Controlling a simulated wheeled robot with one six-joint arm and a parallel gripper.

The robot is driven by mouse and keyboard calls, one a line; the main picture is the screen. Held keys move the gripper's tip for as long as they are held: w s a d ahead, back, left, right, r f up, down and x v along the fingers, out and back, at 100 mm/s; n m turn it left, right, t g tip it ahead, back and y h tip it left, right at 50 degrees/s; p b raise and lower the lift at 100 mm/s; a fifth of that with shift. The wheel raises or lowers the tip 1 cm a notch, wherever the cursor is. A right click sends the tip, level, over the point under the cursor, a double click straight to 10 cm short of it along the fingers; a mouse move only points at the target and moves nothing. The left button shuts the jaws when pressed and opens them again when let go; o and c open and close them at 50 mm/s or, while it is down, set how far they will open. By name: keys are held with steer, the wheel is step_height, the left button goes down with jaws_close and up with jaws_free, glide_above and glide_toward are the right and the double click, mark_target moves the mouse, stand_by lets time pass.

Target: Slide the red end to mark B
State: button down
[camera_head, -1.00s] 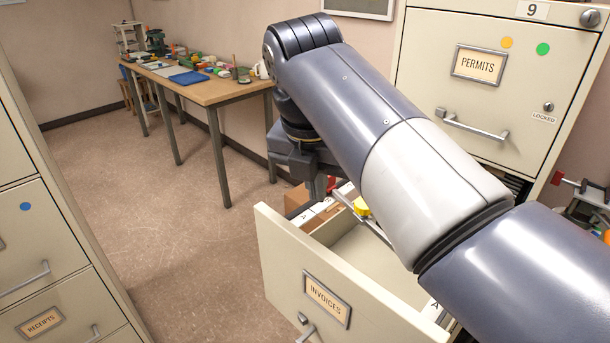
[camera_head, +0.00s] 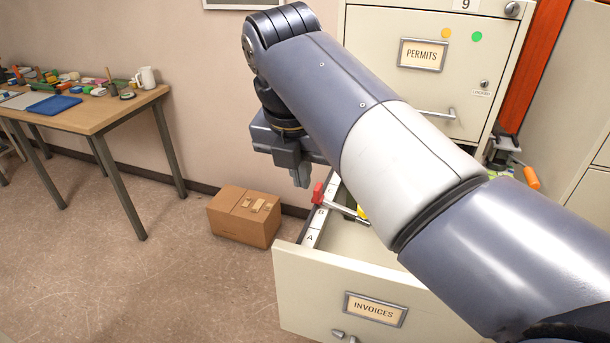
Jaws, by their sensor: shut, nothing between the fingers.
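The open INVOICES drawer (camera_head: 300,285) has white marks A (camera_head: 310,238), B (camera_head: 319,217) and C (camera_head: 332,190) along its left edge. A metal rod (camera_head: 345,211) lies across the drawer. Its red end (camera_head: 318,193) sticks up at that edge, near the stretch between B and C; I cannot tell its exact place against the marks. My gripper (camera_head: 302,182) points down just left of the red end, its fingers shut and empty. I cannot tell whether they touch it. A bit of yellow (camera_head: 362,213) shows on the rod; my arm hides the rest.
A cardboard box (camera_head: 243,216) stands on the floor left of the drawer. A table (camera_head: 120,110) with a mug and several small things is at the left. The PERMITS drawer (camera_head: 424,75) above is closed. Another cabinet (camera_head: 580,120) stands at the right.

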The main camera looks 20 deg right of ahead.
mark_target(316, 196)
steer(key=x, duration=0.8)
steer(key=shift+d+f, duration=0.1)
steer(key=shift+f, duration=0.3)
steer(key=w+d, duration=0.2)
steer(key=w, duration=0.1)
steer(key=shift+w+d+p, duration=0.2)
steer(key=shift+w+p, duration=0.05)
steer(key=shift+p, duration=0.05)
steer(key=shift+w+d+r+p, duration=0.15)
steer(key=shift+w+d+p, duration=0.15)
steer(key=shift+p, duration=0.3)
steer(key=shift+w+d+f, duration=0.1)
steer(key=shift+w+f, duration=0.1)
steer(key=shift+w, duration=0.1)
